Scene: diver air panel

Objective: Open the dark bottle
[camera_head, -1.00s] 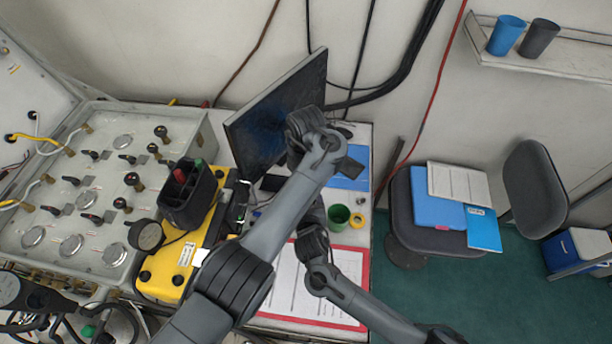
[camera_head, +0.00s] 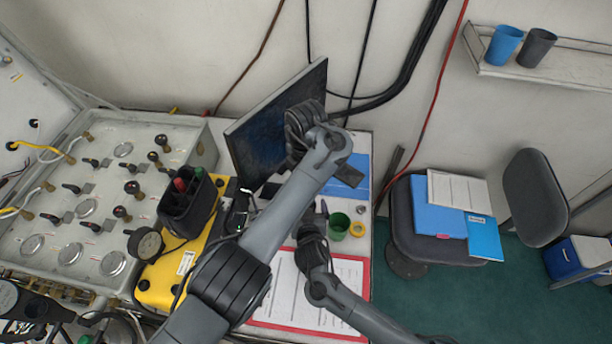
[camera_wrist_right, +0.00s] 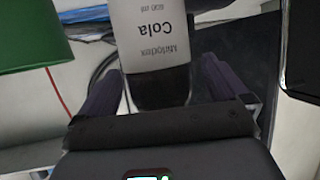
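The dark bottle (camera_wrist_right: 158,88), with a pale label reading "Cola" upside down, shows in the right wrist view. It stands between the two fingers of my right gripper (camera_wrist_right: 160,78). The fingers flank it closely; whether they press on it is unclear. Its cap is out of frame. In the head view I cannot make out the bottle; my left arm covers part of the table. My right gripper is mostly hidden there beside the green cup. My left arm reaches across to the monitor, and its fingers cannot be made out clearly.
The green cup (camera_head: 339,226) and a yellow ring (camera_head: 357,230) sit right of my right wrist. The monitor (camera_head: 272,125) stands behind. A black caddy (camera_head: 187,204) on a yellow case (camera_head: 165,280) is at left. A red-bordered sheet (camera_head: 300,312) lies in front.

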